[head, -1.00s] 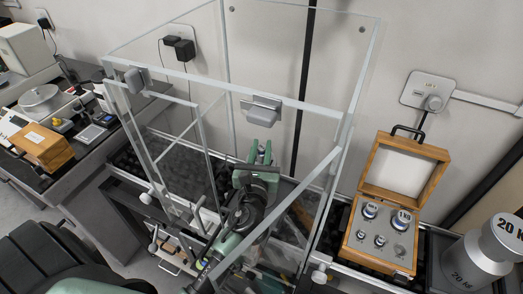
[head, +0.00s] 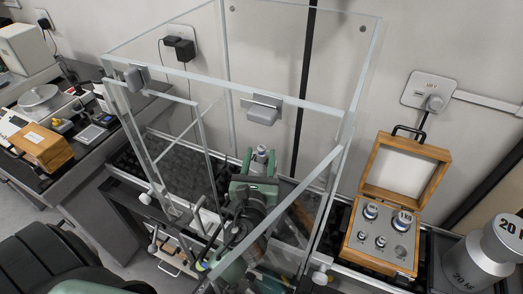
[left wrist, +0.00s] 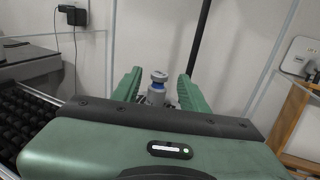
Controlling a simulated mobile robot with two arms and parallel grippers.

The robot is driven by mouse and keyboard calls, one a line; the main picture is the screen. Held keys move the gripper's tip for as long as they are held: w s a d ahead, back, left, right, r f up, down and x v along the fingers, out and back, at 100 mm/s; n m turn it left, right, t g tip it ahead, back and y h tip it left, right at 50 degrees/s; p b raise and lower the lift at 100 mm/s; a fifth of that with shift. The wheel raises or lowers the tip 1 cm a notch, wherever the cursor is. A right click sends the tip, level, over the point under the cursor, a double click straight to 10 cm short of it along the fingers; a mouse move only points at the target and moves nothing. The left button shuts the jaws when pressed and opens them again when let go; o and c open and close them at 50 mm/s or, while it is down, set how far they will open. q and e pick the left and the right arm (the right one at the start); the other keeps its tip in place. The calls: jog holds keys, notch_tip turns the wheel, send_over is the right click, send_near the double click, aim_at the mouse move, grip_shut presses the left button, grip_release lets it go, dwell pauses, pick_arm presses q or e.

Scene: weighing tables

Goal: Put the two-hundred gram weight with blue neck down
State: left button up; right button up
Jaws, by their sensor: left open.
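The weight with the blue neck (left wrist: 157,88) stands upright between the two green fingers of my left gripper (left wrist: 158,92) in the left wrist view. There is a gap on both sides of it, and its lower part is hidden behind the gripper body. In the head view my left gripper (head: 259,164) is inside the glass enclosure (head: 345,120), open, with the grey top of the weight (head: 262,152) showing between its fingers. What lies under the weight is hidden. My right gripper is not seen.
Glass panes and metal frame edges surround my left arm. An open wooden case (head: 375,262) with several weights stands to the right, beside a large 20 kg weight (head: 478,262). A side table at left holds a wooden box (head: 43,150) and instruments.

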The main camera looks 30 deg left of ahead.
pick_arm(q)
jog(key=b+v, duration=0.1)
jog(key=v, duration=0.7)
jog(key=shift+s+b, duration=0.2)
jog(key=shift+b, duration=0.15)
jog(key=shift+d, duration=0.1)
dwell(0.6)
